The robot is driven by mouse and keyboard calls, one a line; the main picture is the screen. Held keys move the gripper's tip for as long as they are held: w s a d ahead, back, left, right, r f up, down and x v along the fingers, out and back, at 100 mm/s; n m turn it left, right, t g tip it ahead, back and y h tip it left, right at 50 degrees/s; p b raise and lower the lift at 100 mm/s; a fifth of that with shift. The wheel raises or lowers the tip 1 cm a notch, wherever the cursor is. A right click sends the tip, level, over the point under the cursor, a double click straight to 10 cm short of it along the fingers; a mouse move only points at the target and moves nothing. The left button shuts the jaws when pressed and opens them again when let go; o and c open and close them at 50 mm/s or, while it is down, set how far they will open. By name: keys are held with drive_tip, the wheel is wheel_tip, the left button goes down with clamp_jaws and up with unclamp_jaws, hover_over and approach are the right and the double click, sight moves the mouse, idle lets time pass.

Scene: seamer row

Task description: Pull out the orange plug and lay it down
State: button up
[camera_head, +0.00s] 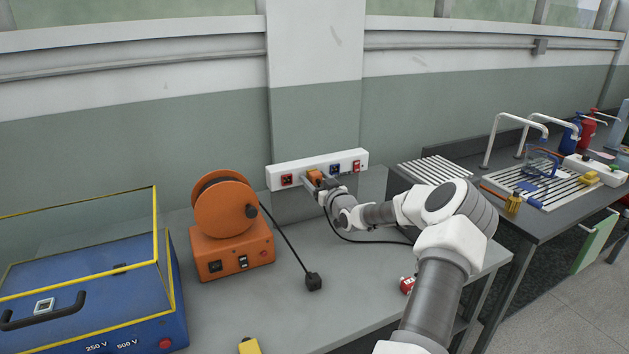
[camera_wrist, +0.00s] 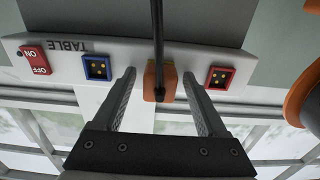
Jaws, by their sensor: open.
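The orange plug (camera_wrist: 160,83) sits in the white socket strip (camera_wrist: 200,58) on the wall, with its black cable running from it. In the wrist view it stands between a blue-framed socket (camera_wrist: 97,68) and a red-framed socket (camera_wrist: 219,78). My gripper (camera_wrist: 165,82) is open, with one finger on each side of the plug and a visible gap to both. In the head view the plug (camera_head: 315,177) is partly hidden by my gripper (camera_head: 314,184).
An orange cable reel (camera_head: 232,240) stands on the grey table, with a black plug (camera_head: 313,281) lying in front. A blue test box (camera_head: 90,310) is at the left. A small red-and-white object (camera_head: 407,284) lies by my arm. The table's middle has free room.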

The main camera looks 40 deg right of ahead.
sight(317, 181)
drive_tip(key=shift+b, duration=0.4)
drive_tip(key=shift+c, duration=0.3)
clamp_jaws()
idle(0.4)
drive_tip(key=shift+s, duration=0.1)
drive_tip(key=shift+v, duration=2.9)
